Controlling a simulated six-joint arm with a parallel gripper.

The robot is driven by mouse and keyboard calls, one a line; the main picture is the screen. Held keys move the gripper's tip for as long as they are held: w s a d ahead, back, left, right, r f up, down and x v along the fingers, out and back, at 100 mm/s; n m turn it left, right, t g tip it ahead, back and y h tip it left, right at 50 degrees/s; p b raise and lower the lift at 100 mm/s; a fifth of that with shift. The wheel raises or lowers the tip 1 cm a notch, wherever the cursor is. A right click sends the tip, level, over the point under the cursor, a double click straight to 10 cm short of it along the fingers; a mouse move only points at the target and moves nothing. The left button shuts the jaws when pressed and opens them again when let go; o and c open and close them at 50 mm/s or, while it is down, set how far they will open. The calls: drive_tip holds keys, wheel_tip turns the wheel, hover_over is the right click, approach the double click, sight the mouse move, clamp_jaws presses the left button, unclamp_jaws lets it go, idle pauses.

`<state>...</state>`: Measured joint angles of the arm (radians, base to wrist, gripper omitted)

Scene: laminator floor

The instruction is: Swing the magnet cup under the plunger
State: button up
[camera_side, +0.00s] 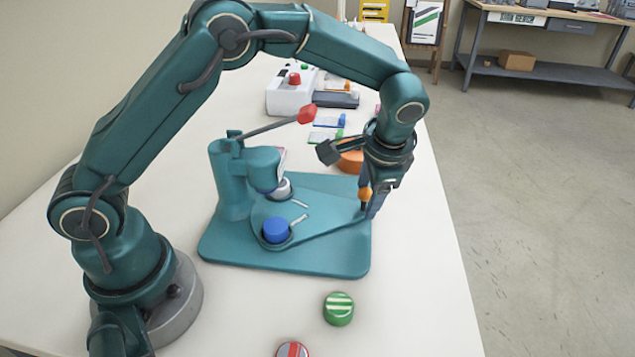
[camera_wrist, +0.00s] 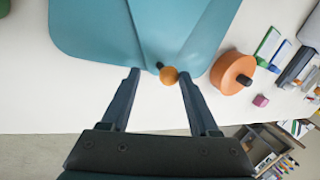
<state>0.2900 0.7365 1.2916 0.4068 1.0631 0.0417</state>
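A teal press (camera_side: 225,195) stands on a flat teal base (camera_side: 330,265), its red-tipped lever (camera_side: 307,114) raised. Its swing plate (camera_side: 315,232) carries a cup holding a blue round piece (camera_side: 276,230), out in front of the plunger head (camera_side: 264,168). A silver round cup (camera_side: 283,188) sits partly hidden beneath the plunger head. I cannot tell which is the magnet cup. An orange knob (camera_side: 365,193) is at the plate's far right end; it also shows in the wrist view (camera_wrist: 168,74). My gripper (camera_wrist: 158,74) is open, pointing down, with the knob between its fingertips, nearer the right one.
An orange round block (camera_wrist: 232,73) with a black knob stands beside the base. A green-striped disc (camera_side: 338,308) and a red-striped disc (camera_side: 292,350) lie at the front. A white box with a red button (camera_side: 291,92) and small coloured items stand farther back. The table's right edge is close.

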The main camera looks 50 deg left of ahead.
drive_tip(key=s+m, duration=0.1)
drive_tip(key=s+d+m, duration=0.1)
drive_tip(key=s+m+t+h, duration=0.1)
drive_tip(key=m, duration=0.1)
drive_tip(key=shift+d, duration=0.4)
drive_tip(key=s+m, duration=0.2)
drive_tip(key=s+m+h, duration=0.1)
drive_tip(key=m, duration=0.1)
drive_tip(key=shift+d+t, duration=0.25)
drive_tip(key=shift+t, duration=0.15)
drive_tip(key=s+a+r+n+t+h, duration=0.1)
drive_tip(key=s+a+r+n, duration=0.2)
drive_tip(key=s+r+n, duration=0.35)
drive_tip(key=s+a+r+n+t+h, duration=0.1)
drive_tip(key=s+a+r+n, duration=0.1)
drive_tip(key=s+r+n, duration=0.45)
drive_tip(key=shift+w+a+r+n+y, duration=0.2)
drive_tip(key=shift+w+r+n, duration=0.15)
drive_tip(key=shift+r, duration=0.3)
drive_tip(key=shift+w+a+r+n+y, duration=0.15)
drive_tip(key=shift+w+r+n, duration=0.25)
drive_tip(key=shift+r, duration=0.2)
drive_tip(key=shift+w+a+r+n+y, duration=0.1)
drive_tip(key=shift+w+a+r+n, duration=0.2)
drive_tip(key=shift+r, duration=0.35)
drive_tip(key=shift+d, duration=0.1)
